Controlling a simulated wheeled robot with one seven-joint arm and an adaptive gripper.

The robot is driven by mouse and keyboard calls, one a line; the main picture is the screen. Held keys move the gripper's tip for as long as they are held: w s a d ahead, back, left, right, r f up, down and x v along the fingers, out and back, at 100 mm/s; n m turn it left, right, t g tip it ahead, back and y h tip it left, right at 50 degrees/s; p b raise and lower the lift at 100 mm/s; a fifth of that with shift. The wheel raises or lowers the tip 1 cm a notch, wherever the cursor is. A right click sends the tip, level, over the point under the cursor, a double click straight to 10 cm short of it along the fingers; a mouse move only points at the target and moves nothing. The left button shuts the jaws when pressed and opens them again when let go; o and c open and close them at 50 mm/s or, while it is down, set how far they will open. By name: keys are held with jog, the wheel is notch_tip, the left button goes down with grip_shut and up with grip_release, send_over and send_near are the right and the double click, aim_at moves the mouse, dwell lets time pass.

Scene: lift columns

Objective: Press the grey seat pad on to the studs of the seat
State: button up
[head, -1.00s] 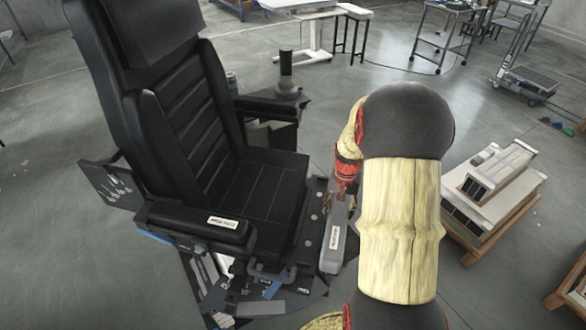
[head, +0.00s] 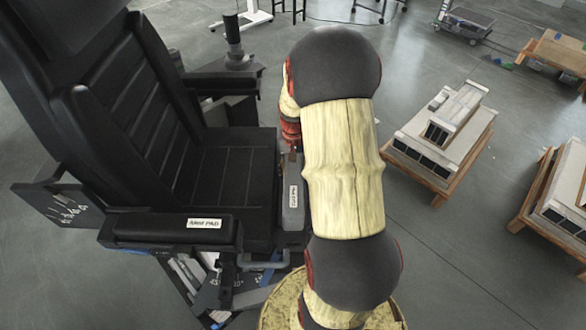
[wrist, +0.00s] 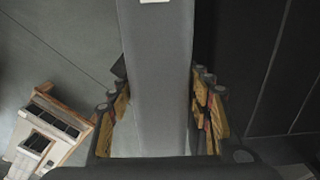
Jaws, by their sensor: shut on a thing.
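The grey seat pad (head: 292,217), a narrow bar with a white label, is at the right side of the black seat (head: 232,190) in the head view. My gripper (head: 291,150) is shut on the pad near its far end, partly hidden behind my arm. In the wrist view the pad (wrist: 158,85) runs lengthwise between the two fingers of my gripper (wrist: 160,105). The seat's studs cannot be made out. I cannot tell whether the pad touches the seat's side strip.
A labelled black armrest (head: 172,230) is at the seat's near side, and a post (head: 233,38) stands on the far armrest. Wooden pallets with grey units (head: 435,135) stand on the floor to the right. Open floor lies between them and my arm.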

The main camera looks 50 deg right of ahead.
notch_tip(320, 180, down, 3)
jog(key=shift+r+b, duration=0.2)
jog(key=shift+b, duration=0.75)
jog(key=shift+r, duration=0.2)
jog(key=shift+s+a+f, duration=0.1)
jog(key=shift+s+f, duration=0.05)
jog(key=shift+f, duration=0.3)
jog(key=shift+f, duration=1.35)
dwell(0.6)
jog(key=shift+f, duration=0.25)
dwell(2.2)
jog(key=o, duration=1.8)
jog(key=shift+o, duration=0.5)
jog(key=shift+o, duration=0.2)
jog(key=shift+r, duration=0.3)
jog(key=shift+o, duration=0.4)
jog(key=shift+r+p, duration=0.35)
jog(key=shift+p, duration=0.2)
